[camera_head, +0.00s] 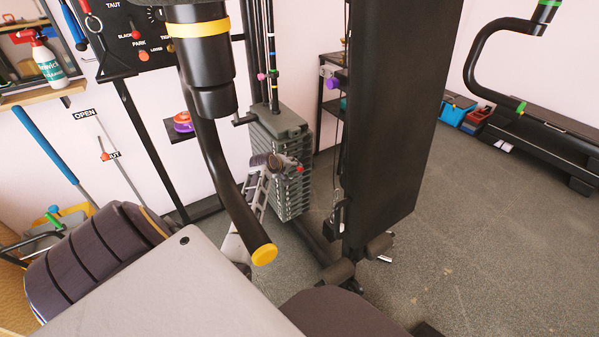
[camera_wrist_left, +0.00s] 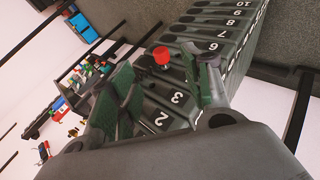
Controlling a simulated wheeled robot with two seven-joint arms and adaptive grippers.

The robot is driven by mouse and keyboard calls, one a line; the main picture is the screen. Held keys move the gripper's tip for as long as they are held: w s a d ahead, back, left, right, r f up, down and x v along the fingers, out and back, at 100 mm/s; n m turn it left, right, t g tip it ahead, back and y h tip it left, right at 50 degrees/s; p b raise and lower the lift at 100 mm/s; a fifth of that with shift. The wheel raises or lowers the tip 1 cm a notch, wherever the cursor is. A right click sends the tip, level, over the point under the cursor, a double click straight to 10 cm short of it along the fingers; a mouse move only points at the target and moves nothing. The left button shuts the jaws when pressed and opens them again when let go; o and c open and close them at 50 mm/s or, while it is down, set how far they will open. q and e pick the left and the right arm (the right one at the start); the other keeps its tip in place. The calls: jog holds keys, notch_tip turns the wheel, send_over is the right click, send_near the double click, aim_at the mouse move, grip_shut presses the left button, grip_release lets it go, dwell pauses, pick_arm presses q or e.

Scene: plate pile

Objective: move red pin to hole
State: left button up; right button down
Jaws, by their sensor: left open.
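The red pin (camera_head: 299,168) shows as a small red spot at the front of the grey weight stack (camera_head: 290,205). In the left wrist view the round red pin head (camera_wrist_left: 162,55) stands out from the stack, near the plates numbered 3 and 6. My left gripper (camera_head: 278,163) is beside the upper part of the stack. In the left wrist view its fingers (camera_wrist_left: 168,75) are open, one on each side of the pin head, with nothing held. Whether a finger touches the pin I cannot tell. My right gripper is not in view.
A black handle bar with a yellow end (camera_head: 264,254) hangs in front of my left arm. A tall dark pad (camera_head: 395,110) stands right of the stack. Open floor (camera_head: 500,250) lies to the right.

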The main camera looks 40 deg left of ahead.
aim_at(301, 170)
pick_arm(q)
jog(key=b+x, duration=0.3)
jog(key=x, duration=0.4)
jog(key=shift+w+f, duration=0.25)
jog(key=shift+f, duration=0.05)
jog(key=shift+w+a+f+b, duration=0.1)
jog(key=shift+w+f+b, duration=0.2)
jog(key=shift+w, duration=0.1)
jog(key=shift+w+f, duration=0.15)
jog(key=shift+w, duration=0.1)
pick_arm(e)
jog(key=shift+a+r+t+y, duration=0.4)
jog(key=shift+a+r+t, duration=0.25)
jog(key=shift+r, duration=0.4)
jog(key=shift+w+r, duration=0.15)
